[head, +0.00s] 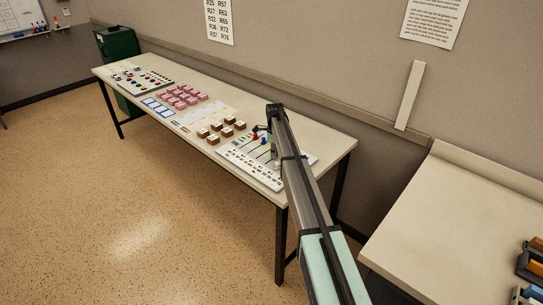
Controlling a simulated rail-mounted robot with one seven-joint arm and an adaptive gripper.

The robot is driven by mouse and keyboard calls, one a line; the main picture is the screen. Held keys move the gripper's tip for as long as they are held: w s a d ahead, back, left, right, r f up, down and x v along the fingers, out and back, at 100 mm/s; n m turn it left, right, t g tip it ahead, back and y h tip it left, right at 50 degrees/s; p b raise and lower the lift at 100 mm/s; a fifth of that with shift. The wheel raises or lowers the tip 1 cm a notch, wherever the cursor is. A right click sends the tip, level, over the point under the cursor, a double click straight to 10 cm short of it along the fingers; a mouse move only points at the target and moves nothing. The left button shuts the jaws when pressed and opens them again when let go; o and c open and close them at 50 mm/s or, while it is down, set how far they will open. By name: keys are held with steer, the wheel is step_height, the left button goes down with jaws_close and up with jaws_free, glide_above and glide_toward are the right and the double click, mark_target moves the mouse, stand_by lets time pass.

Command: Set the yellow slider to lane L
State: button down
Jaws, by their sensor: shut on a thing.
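A white slider panel (236,158) with dark marks and several slots lies at the right end of the long table. Small coloured slider knobs stand on it, among them a red knob (256,136). My gripper (262,131) is low over the back part of this panel, at the end of my arm. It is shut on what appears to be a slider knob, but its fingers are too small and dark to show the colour. I cannot make out the yellow slider or the lane letters. My arm hides the right part of the panel.
Brown blocks (215,132) stand just left of the panel on the long table (333,146). Pink blocks (180,96), blue-framed cards (155,106) and another control board (142,77) lie farther left. A second table (450,215) is at the right. The wall runs close behind.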

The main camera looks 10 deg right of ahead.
steer(key=c, duration=1)
jaws_free()
steer(key=shift+c, duration=0.2)
step_height(320, 180, up, 12)
steer(key=shift+f, duration=0.1)
